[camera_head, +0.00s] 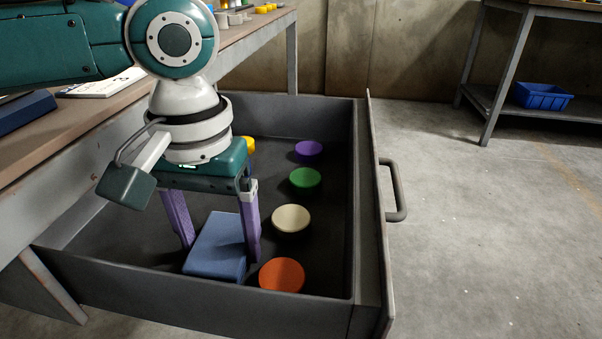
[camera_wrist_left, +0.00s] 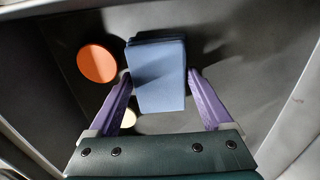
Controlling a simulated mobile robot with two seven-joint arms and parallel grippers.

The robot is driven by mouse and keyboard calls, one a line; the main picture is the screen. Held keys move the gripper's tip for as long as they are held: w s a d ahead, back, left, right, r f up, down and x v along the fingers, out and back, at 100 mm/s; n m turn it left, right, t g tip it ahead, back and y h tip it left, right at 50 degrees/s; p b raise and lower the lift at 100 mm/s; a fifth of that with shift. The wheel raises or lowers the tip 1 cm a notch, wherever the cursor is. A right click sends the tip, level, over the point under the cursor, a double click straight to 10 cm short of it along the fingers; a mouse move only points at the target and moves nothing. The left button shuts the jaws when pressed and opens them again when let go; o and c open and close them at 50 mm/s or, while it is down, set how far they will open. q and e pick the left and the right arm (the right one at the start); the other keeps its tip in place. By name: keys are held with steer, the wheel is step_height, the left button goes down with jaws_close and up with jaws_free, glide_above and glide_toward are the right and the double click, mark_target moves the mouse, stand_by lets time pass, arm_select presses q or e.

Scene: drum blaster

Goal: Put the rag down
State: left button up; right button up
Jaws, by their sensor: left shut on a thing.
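The rag (camera_head: 216,250) is a folded blue block, low inside the open grey drawer (camera_head: 190,291). My left gripper (camera_head: 220,250) reaches down into the drawer, its two purple fingers on either side of the rag, shut on it. The left wrist view shows the rag (camera_wrist_left: 158,82) between the fingertips of the left gripper (camera_wrist_left: 160,77). The rag is at or just above the drawer floor; I cannot tell whether it touches. My right gripper is not in view.
An orange disc (camera_head: 282,275) lies right beside the rag. Cream (camera_head: 291,219), green (camera_head: 305,180) and purple (camera_head: 309,151) discs line the drawer's right side, and a yellow thing (camera_head: 248,145) is partly hidden. The drawer handle (camera_head: 396,190) sticks out right. A workbench (camera_head: 110,112) stands left.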

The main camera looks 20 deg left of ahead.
mark_target(220, 242)
arm_select(q)
steer(key=shift+f, duration=0.15)
steer(key=o, duration=1)
steer(key=shift+f, duration=0.1)
step_height(220, 242, up, 12)
steer(key=p, duration=0.7)
steer(key=shift+r, duration=0.2)
